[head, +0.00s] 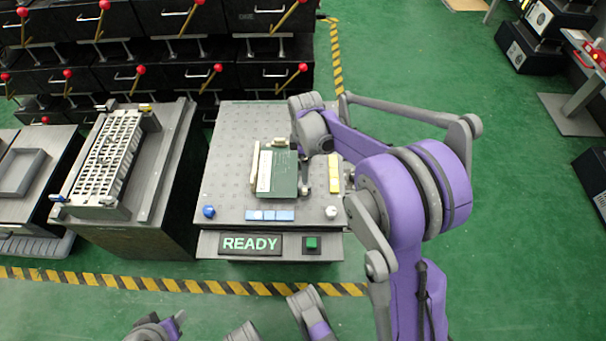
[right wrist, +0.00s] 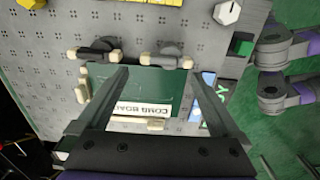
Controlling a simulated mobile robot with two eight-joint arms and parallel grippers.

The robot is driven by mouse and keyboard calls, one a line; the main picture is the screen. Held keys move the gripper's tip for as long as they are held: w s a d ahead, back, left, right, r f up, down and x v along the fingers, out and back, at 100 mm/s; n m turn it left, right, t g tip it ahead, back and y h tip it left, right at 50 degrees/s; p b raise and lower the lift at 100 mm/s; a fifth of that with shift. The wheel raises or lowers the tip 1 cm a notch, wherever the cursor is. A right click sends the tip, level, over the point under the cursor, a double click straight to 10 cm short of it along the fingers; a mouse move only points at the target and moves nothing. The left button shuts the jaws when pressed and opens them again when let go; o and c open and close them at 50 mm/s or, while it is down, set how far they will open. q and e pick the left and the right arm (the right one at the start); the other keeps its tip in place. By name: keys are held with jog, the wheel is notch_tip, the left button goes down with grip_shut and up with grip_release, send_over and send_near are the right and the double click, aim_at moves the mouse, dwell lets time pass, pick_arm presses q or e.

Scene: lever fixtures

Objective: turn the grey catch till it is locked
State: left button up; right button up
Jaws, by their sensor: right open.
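A dark green board (head: 285,172) with a white label lies in a fixture on the grey perforated plate. I cannot tell which is the task's catch, or whether either is locked. My right gripper (right wrist: 158,85) is open and empty above the board, its fingers apart and pointing toward the catches. In the head view my right arm partly covers the board's right side. My left gripper (head: 172,324) shows only partly at the bottom edge.
A READY sign (head: 250,244) and green button (head: 312,243) sit below. A yellow strip (head: 334,172) lies right of the board. A rack (head: 108,155) stands left.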

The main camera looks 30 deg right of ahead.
notch_tip(320, 180, down, 6)
jog(key=shift+f+b, duration=0.2)
jog(key=shift+b, duration=0.55)
jog(key=shift+c, duration=0.2)
jog(key=c, duration=1.2)
